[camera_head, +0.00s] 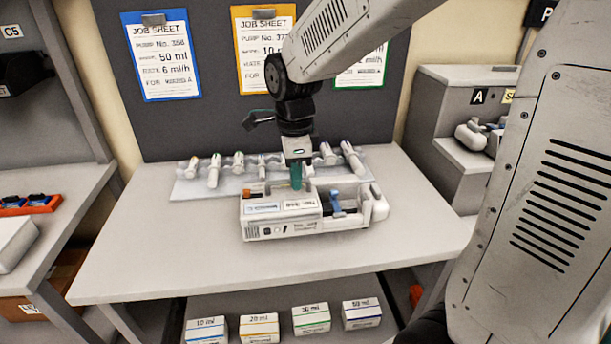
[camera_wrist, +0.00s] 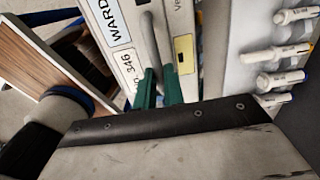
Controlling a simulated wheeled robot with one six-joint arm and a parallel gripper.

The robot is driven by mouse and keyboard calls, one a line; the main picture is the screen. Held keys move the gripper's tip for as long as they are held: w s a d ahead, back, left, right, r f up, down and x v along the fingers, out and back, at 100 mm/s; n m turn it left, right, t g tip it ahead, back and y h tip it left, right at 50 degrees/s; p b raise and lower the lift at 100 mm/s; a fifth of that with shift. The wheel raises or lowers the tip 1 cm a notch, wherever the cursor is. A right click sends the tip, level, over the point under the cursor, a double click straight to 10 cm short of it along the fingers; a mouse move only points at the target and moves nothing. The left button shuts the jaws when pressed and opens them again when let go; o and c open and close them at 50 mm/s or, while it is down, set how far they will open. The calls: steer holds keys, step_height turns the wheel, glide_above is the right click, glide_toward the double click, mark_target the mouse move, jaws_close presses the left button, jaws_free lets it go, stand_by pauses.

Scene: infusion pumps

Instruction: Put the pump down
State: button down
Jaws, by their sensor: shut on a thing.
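The pump (camera_head: 281,228) is a pale, boxy unit with labels on top and an open bay holding a blue part. It is at the middle of the table (camera_head: 400,240), level and with its long side to the front. I cannot tell whether its underside touches the table. My gripper (camera_head: 297,178) points down at the pump's rear edge. In the wrist view my green fingers (camera_wrist: 159,88) are shut on the pump's grey handle (camera_wrist: 150,42), beside a "WARD" label and the number 346. The fingertips are partly hidden in the head view.
A pale rack (camera_head: 190,188) with several syringes lies right behind the pump. Job sheets (camera_head: 163,60) hang on the dark board. Boxes labelled by volume (camera_head: 311,319) stand on the lower shelf. The table is clear left, right and in front of the pump.

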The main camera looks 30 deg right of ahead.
mark_target(296, 192)
steer(key=shift+f, duration=1.75)
steer(key=c, duration=1.5)
jaws_free()
steer(key=shift+f, duration=0.1)
step_height(296, 192, up, 12)
steer(key=shift+r, duration=0.15)
steer(key=s+d+f+n, duration=0.1)
steer(key=s+n, duration=0.9)
steer(key=s, duration=0.1)
steer(key=s+d+f+n+t, duration=0.1)
steer(key=s+d+n, duration=0.1)
steer(key=s+n, duration=0.9)
steer(key=shift+n, duration=0.3)
